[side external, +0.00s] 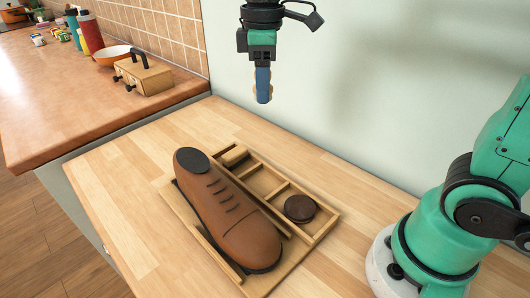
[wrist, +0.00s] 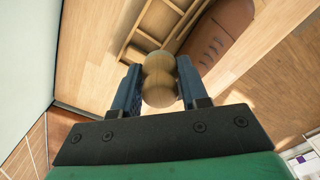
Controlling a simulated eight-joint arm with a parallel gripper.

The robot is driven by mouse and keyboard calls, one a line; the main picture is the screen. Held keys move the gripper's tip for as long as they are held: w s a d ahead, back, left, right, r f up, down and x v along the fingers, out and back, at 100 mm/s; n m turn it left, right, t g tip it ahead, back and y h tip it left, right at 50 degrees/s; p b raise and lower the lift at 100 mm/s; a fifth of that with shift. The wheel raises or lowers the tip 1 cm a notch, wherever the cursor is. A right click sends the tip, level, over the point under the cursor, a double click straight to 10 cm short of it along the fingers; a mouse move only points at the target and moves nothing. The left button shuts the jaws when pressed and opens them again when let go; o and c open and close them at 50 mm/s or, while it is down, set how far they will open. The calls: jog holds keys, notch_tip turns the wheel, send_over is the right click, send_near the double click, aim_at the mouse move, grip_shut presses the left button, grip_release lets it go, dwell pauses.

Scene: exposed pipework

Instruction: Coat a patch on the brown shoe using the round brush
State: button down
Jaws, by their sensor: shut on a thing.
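The brown shoe (side external: 228,215) lies in a wooden tray (side external: 208,247), with its dark round opening toward the back left. It also shows in the wrist view (wrist: 222,35). My gripper (side external: 264,97) is high above the table, behind the tray and clear of the shoe. Its blue fingers are shut on a pale wooden, rounded, two-lobed thing, which looks like the round brush (wrist: 160,92). Its bristles cannot be made out. In the side view the fingers hide most of it.
The tray's right side has compartments with a dark brown round thing (side external: 300,208) and a small wooden block-like piece (side external: 235,156). A wall stands behind the table. A counter at the left holds a wooden box (side external: 145,75), a bowl (side external: 112,54) and bottles (side external: 90,32).

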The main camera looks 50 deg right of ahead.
send_over(300, 206)
notch_tip(300, 206, down, 11)
jog(key=shift+f, duration=3)
jog(key=shift+f, duration=0.55)
jog(key=shift+r, duration=0.1)
jog(key=shift+r, duration=3.45)
